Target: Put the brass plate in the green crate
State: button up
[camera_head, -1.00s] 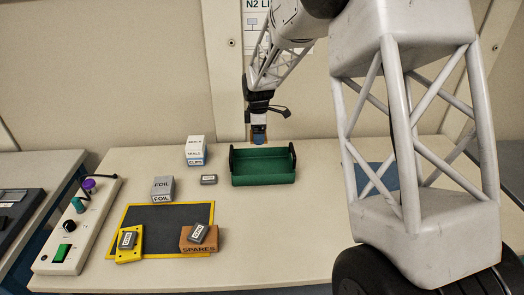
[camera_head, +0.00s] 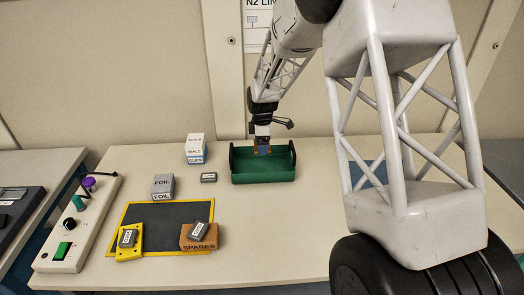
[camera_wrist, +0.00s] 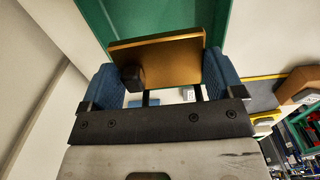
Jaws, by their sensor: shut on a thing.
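The brass plate (camera_wrist: 168,60) is held between the blue finger pads of my gripper (camera_wrist: 165,78) in the wrist view. It has a small dark knob on its face. In the head view my gripper (camera_head: 263,149) points down at the green crate (camera_head: 263,172), with its fingertips at the crate's opening. Only a little of the plate shows there. The green crate has black end walls and also lies behind the plate in the wrist view (camera_wrist: 122,14). I cannot tell whether the plate touches the crate floor.
Left of the crate stand a small grey block (camera_head: 208,177), a white box (camera_head: 196,149) and a FOIL box (camera_head: 163,187). A dark mat (camera_head: 165,217) with yellow edging bears a yellow plate (camera_head: 129,250) and an orange SPARES box (camera_head: 199,241). A control panel (camera_head: 77,224) stands at the left.

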send_over(262, 168)
jog(key=shift+w+f, duration=0.1)
jog(key=shift+f, duration=3)
jog(key=shift+f, duration=1.85)
jog(key=shift+f, duration=0.15)
jog(key=o, duration=1)
jog(key=shift+c, duration=0.2)
notch_tip(262, 168, up, 12)
jog(key=shift+r, duration=0.1)
